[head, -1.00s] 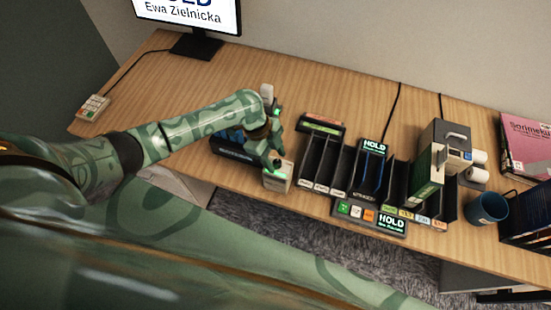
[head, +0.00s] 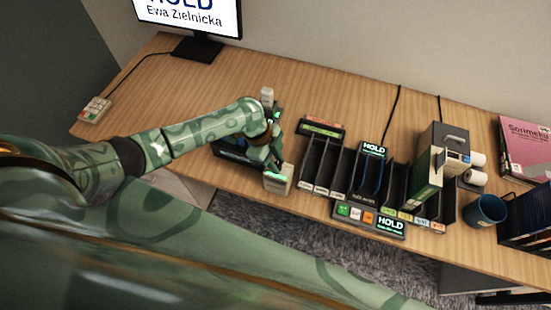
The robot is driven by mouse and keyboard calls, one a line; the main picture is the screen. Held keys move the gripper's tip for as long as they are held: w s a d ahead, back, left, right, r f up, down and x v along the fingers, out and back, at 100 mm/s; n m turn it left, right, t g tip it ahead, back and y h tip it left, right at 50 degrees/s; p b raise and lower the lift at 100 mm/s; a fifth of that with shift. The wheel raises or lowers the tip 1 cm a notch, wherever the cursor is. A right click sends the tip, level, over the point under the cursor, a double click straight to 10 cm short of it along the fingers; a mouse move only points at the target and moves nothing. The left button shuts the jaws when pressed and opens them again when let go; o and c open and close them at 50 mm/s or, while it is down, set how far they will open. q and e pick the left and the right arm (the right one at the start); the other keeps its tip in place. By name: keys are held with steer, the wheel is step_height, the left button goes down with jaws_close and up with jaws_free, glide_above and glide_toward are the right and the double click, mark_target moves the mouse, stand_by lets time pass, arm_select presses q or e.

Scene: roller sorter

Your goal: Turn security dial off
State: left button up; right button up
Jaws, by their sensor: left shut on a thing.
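My left gripper (head: 272,166) is at the small beige box (head: 279,182) near the table's front edge, left of the sorter. I cannot make out the dial's setting. My right gripper is not in view.
A black slotted sorter (head: 330,165) with HOLD displays stands right of the box. A dark unit (head: 232,147) lies behind my left gripper. A blue mug (head: 485,210) stands at the right.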

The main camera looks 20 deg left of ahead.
arm_select(q)
steer(key=n+t+p, duration=0.1)
steer(key=n+p, duration=0.4)
steer(key=n+t+p, duration=0.1)
steer(key=n+p, duration=0.1)
steer(key=p, duration=0.1)
steer(key=shift+s+r+t+y, duration=0.2)
steer(key=shift+r+t+y, duration=0.1)
steer(key=shift+y, duration=0.1)
steer(key=shift+d+f+n+t+y+p, duration=0.1)
steer(key=shift+n+t+y+p, duration=0.1)
steer(key=shift+n+p, duration=0.5)
steer(key=shift+f+n+t+y+p, duration=0.1)
steer(key=shift+n+t+p, duration=0.1)
steer(key=shift+n+p, duration=0.5)
steer(key=o, duration=1)
steer(key=p+v, duration=0.5)
steer(key=v, duration=1.1)
